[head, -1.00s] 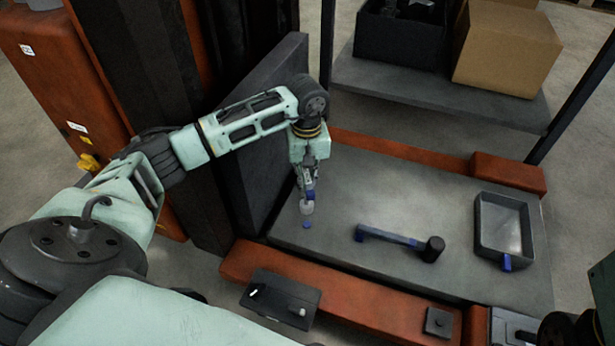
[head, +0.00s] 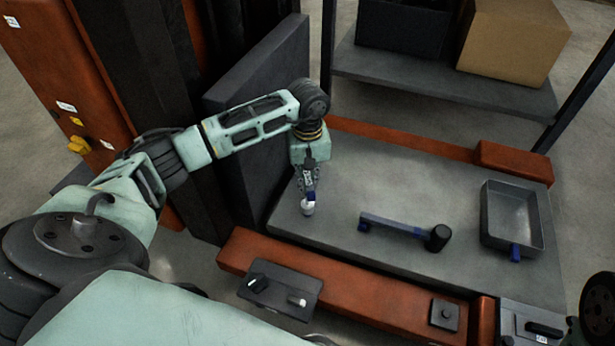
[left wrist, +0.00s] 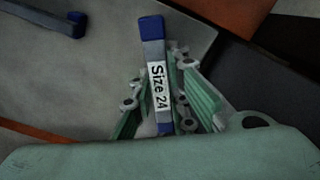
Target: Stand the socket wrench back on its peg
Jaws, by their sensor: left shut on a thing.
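My left gripper (head: 309,188) is shut on the socket wrench (head: 308,207), over the left part of the grey bench top. In the left wrist view the wrench (left wrist: 154,50) is a grey bar with a blue end and a white "Size 24" label, between the green fingers (left wrist: 165,100). In the head view only its white and blue end shows below the fingers. A small dark square base with a round stub (head: 445,314) sits on the orange front beam; I cannot tell if it is the peg. My right gripper is not in view.
A mallet (head: 395,228) with a grey and blue handle lies mid-bench. A grey tray (head: 487,216) stands at the right. A dark block (head: 282,280) with two small upright parts is at the front left. A shelf (head: 440,88) with boxes stands behind.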

